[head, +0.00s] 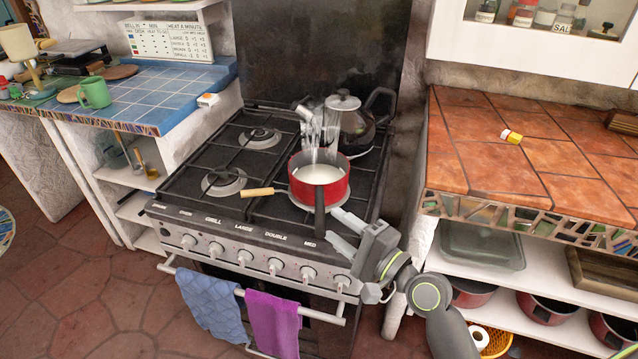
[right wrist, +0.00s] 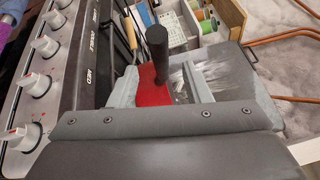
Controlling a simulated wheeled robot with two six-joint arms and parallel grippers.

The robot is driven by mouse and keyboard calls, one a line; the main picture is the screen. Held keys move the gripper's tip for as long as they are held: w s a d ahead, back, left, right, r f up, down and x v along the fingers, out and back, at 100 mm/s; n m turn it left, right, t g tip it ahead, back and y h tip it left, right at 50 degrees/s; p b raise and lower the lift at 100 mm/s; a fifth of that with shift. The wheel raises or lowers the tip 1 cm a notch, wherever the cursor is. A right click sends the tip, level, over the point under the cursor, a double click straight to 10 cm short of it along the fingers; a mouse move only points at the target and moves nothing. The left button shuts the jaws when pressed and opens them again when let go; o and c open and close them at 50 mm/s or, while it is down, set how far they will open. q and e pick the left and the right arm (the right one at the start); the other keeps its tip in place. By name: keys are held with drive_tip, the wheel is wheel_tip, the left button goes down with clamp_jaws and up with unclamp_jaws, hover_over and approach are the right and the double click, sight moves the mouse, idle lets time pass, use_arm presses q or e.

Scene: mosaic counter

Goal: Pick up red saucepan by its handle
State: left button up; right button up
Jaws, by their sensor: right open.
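The red saucepan (head: 336,190) stands upright on a front burner of the stove, with whitish contents inside. Its black handle (head: 319,212) points toward the stove's front edge. My right gripper (head: 337,228) is open and empty, just right of the handle's end in the head view. In the right wrist view the dark handle (right wrist: 158,52) and part of the red pan (right wrist: 150,90) show in line with the gap between my fingers (right wrist: 163,88). No contact with the handle is visible. My left gripper is not in view.
A dark kettle (head: 357,132) stands behind the saucepan, with a shiny, unclear object (head: 310,125) beside it. A wooden handle (head: 258,192) sticks out left of the pan. The oven rail (head: 335,320) carries blue and purple towels. The tiled counter (head: 480,165) at right is mostly clear.

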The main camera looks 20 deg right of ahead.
sight(319, 195)
drive_tip(key=p+x, duration=0.1)
drive_tip(key=x, duration=0.6)
clamp_jaws()
idle(1.3)
drive_tip(key=shift+r, duration=0.2)
